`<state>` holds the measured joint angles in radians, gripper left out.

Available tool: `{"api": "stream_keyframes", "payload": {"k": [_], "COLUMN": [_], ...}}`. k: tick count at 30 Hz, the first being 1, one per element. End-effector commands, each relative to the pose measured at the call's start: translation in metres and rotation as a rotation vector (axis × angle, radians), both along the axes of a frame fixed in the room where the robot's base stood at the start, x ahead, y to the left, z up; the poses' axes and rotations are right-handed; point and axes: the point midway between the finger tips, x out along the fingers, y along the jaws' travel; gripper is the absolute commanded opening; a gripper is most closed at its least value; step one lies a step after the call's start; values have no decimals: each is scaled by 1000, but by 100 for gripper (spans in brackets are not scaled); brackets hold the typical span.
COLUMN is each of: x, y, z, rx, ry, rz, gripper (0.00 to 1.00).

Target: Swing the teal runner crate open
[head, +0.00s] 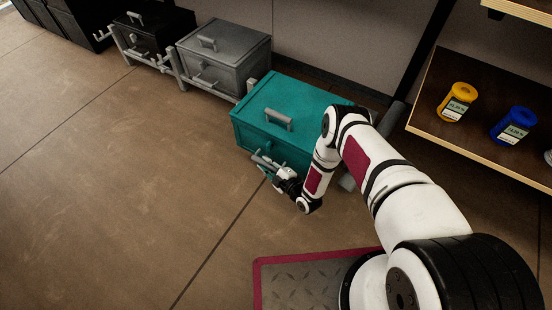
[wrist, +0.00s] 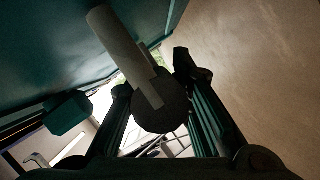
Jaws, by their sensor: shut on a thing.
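The teal runner crate (head: 287,108) sits on the floor at the end of a row of crates, with its lid down and a grey handle on top. A light grey bar handle (head: 266,162) sticks out from its front face. My gripper (head: 267,167) is at that front handle, low beside the crate's front. In the wrist view, the pale handle (wrist: 120,45) runs in between the two fingers of my gripper (wrist: 160,110), which are shut on it. The teal crate face (wrist: 45,50) fills the upper left there. The exact finger contact is dark and partly hidden.
A grey crate (head: 225,55) and a black crate (head: 155,25) stand to the left on grey rails. A wooden shelf (head: 500,165) with a yellow and a blue container is at right. Open brown floor (head: 120,190) lies in front; a red-edged mat (head: 300,280) lies near my base.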

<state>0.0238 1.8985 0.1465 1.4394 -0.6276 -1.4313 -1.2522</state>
Motion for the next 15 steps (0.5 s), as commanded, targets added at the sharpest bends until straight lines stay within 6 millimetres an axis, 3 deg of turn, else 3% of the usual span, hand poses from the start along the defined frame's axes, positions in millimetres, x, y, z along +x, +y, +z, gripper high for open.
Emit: {"api": "stream_keyframes", "payload": {"k": [6,15], "x": [-15,-19], "y": [17,22], "z": [0,-1], "rx": [0,0], "ry": [2,2], "rz": [1,-1], "gripper": [0,0]}}
